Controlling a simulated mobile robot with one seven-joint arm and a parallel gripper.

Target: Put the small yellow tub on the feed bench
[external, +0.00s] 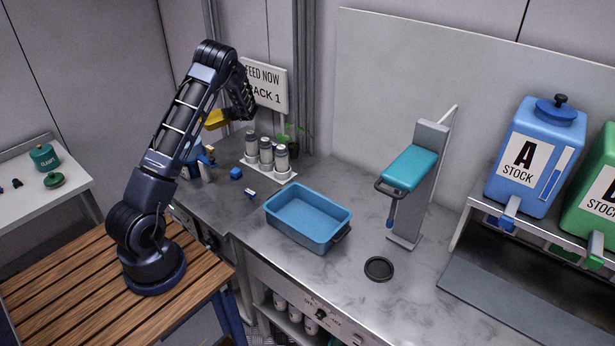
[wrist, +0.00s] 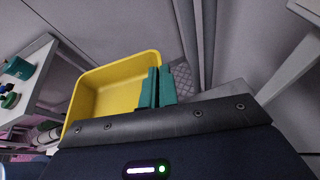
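The small yellow tub (wrist: 115,88) is close in the wrist view, its open inside facing the camera. My gripper (wrist: 159,86) has its two teal fingers close together on the tub's right wall, pinching it. In the external view the yellow tub (external: 214,119) shows partly behind my arm, held up above the back left end of the grey marbled bench (external: 345,262). The gripper's fingers are mostly hidden there.
On the bench are a blue tray (external: 308,217), a rack of several shakers (external: 266,156), a teal-topped stand (external: 409,168) and a black ring (external: 379,268). A sign (external: 265,86) stands at the back. A white side table (external: 35,190) is at left.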

